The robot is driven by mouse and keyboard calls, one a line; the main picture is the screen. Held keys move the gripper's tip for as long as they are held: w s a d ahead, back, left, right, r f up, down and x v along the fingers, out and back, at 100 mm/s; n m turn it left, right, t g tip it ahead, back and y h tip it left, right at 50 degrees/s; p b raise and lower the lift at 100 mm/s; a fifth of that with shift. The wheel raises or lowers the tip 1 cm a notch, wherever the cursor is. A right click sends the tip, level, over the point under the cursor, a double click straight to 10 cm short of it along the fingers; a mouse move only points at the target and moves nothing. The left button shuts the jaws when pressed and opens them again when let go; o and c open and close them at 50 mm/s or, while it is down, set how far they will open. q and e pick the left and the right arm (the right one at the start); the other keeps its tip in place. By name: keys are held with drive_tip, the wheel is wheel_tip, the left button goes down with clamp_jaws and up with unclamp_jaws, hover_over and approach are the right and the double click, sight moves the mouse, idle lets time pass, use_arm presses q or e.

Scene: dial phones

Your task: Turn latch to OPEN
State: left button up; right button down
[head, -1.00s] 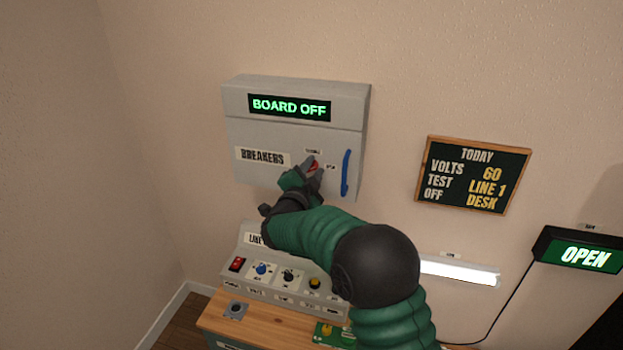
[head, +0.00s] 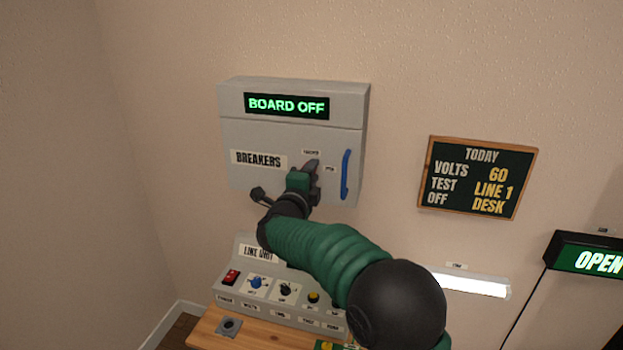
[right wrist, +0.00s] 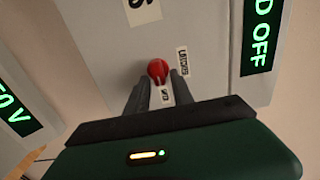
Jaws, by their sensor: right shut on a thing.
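The red latch knob (right wrist: 158,72) shows in the right wrist view on the grey front of the breaker box (head: 235,135). My right gripper (right wrist: 156,88) is shut on the knob, with one dark finger on each side of it. In the head view my right gripper (head: 312,168) is against the box front and hides the knob. A "LATCHED" label (right wrist: 183,62) is beside the knob, and another small label (right wrist: 166,96) is between the fingers, partly covered. Exactly where the knob points is hard to tell. My left gripper is not in view.
The box display (head: 287,105) reads "BOARD OFF". A blue handle (head: 345,174) is right of my gripper. Below, a line unit (head: 232,290) with switches and knobs stands on a wooden bench (head: 206,331). A chalkboard (head: 478,177) and a lit "OPEN" sign (head: 596,260) are on the right.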

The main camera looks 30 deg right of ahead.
drive_tip(key=shift+f, duration=0.15)
drive_tip(key=c, duration=1.4)
unclamp_jaws()
drive_tip(key=p+v, duration=0.1)
drive_tip(key=v, duration=1.5)
drive_tip(key=shift+s+a+p, duration=0.25)
drive_tip(key=shift+p, duration=0.05)
drive_tip(key=shift+f, duration=0.1)
